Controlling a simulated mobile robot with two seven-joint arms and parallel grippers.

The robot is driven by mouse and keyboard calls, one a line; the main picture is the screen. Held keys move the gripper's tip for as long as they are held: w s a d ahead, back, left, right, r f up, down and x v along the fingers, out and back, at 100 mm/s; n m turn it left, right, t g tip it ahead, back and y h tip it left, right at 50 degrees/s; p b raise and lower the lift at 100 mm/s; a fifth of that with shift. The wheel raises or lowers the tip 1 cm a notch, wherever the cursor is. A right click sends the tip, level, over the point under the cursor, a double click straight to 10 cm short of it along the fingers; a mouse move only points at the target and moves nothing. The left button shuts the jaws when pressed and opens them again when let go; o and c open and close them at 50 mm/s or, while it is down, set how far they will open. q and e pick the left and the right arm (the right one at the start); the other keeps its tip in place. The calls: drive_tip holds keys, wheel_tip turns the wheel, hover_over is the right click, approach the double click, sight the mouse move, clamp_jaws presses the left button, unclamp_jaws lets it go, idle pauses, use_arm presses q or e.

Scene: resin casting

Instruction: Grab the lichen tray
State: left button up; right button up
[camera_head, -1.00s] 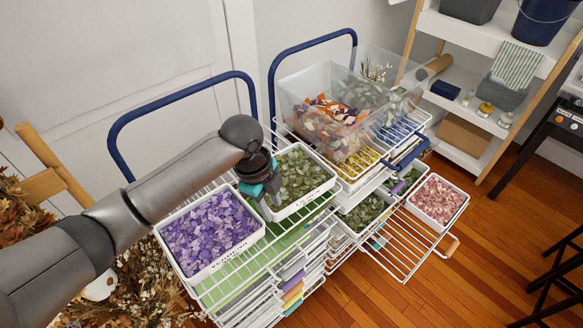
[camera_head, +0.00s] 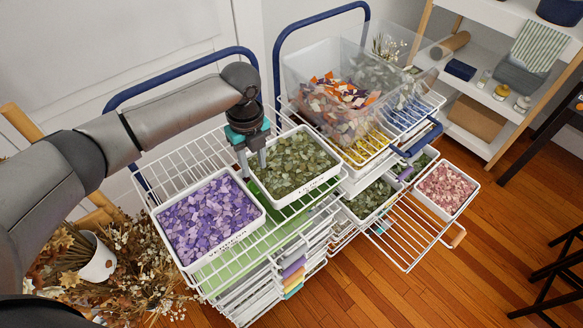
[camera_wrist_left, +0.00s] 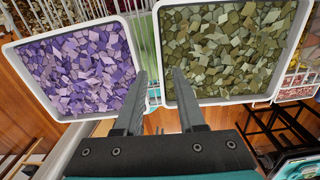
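A white tray of grey-green chips (camera_head: 292,164) stands on the top wire shelf of the left cart; I take it for the lichen tray, though I cannot read its label. It also shows at the upper right in the left wrist view (camera_wrist_left: 228,50). My left gripper (camera_head: 254,168) is open and points down at this tray's left side. In the left wrist view its two fingers (camera_wrist_left: 160,74) appear on either side of the tray's left wall, with nothing held. I cannot tell whether they touch it. My right gripper is not in view.
A white tray of purple chips (camera_head: 210,217) stands close on the left, with a narrow gap between. The blue cart handle (camera_head: 180,72) rises behind. The right cart carries a clear bin (camera_head: 340,100), more green chips (camera_head: 370,200) and a pink-chip tray (camera_head: 445,188).

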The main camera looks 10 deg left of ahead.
sight(257, 179)
use_arm(q)
drive_tip(key=shift+d+f+b, duration=0.1)
drive_tip(key=shift+f+b, duration=0.3)
drive_tip(key=shift+f, duration=2.6)
drive_tip(key=shift+c, duration=0.4)
clamp_jaws()
drive_tip(key=shift+r, duration=0.1)
